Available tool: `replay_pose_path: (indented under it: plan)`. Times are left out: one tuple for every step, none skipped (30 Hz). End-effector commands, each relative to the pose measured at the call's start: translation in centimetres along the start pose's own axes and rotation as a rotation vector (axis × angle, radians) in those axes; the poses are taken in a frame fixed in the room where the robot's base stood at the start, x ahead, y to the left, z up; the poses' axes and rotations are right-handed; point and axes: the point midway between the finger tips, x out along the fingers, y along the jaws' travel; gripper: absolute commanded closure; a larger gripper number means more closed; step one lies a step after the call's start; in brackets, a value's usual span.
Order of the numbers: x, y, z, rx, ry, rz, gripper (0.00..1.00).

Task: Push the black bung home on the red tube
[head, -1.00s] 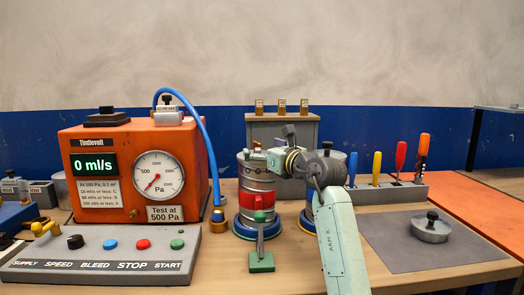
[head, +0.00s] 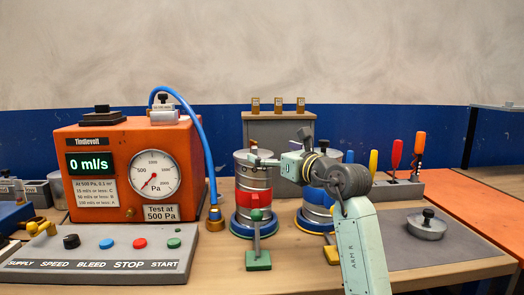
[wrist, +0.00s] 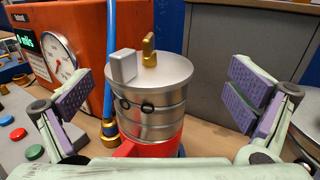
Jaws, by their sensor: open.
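The red tube (head: 255,180) is a silver ribbed duct with a red band, upright on a blue ring base. In the wrist view it (wrist: 155,125) stands between my fingers, its flat lid bearing a grey block (wrist: 122,66) and a brass piece (wrist: 149,50). Two small black round pieces show on its upper side, one on the left (wrist: 122,103) and one near the middle (wrist: 147,107). I cannot tell which is the bung or how far either stands out. My gripper (wrist: 162,95) is open and empty, with purple pads apart from the tube on both sides.
A green-based stand (head: 258,262) is close in front of the tube. A blue-banded duct (head: 318,213) stands to its right, partly behind my arm. The orange tester (head: 125,170) and blue hose (head: 203,140) are at left. A knobbed metal cap (head: 427,228) sits on the grey mat.

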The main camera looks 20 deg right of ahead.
Motion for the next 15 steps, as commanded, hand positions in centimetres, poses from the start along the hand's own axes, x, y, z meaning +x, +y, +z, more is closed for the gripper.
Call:
replay_pose_path:
  plan:
    - [-1.2, -0.1, 0.0, -0.001, 0.000, -0.003, 0.01]
    - [-1.8, -0.1, -0.1, -0.001, 0.000, -0.003, 0.01]
    - [-2.5, -0.1, 0.0, -0.001, -0.001, -0.003, 0.01]
    - [-3.0, -0.1, 0.0, -0.001, -0.001, -0.002, 0.01]
    - [-3.4, -0.1, 0.0, -0.001, -0.001, -0.002, 0.01]
    - [-4.0, -0.1, 0.0, -0.001, 0.000, -0.003, 0.01]
    - [-4.3, -0.1, 0.0, 0.000, 0.000, -0.002, 0.01]
    - [-4.6, -0.1, 0.0, 0.000, 0.000, -0.002, 0.01]
    - [-4.9, 0.0, 0.0, 0.000, -0.001, -0.001, 0.01]
    - [-5.1, 0.0, 0.0, 0.000, -0.001, 0.000, 0.01]
    - [-5.2, 0.0, 0.0, 0.001, -0.001, 0.000, 0.01]
    - [-5.3, 0.0, 0.0, 0.001, 0.000, 0.000, 0.01]
    - [-5.4, 0.0, 0.0, 0.001, 0.000, 0.000, 0.01]
    - [-5.4, 0.0, 0.0, 0.001, 0.000, 0.000, 0.01]
    - [-5.4, 0.0, 0.0, 0.001, 0.000, 0.000, 0.01]
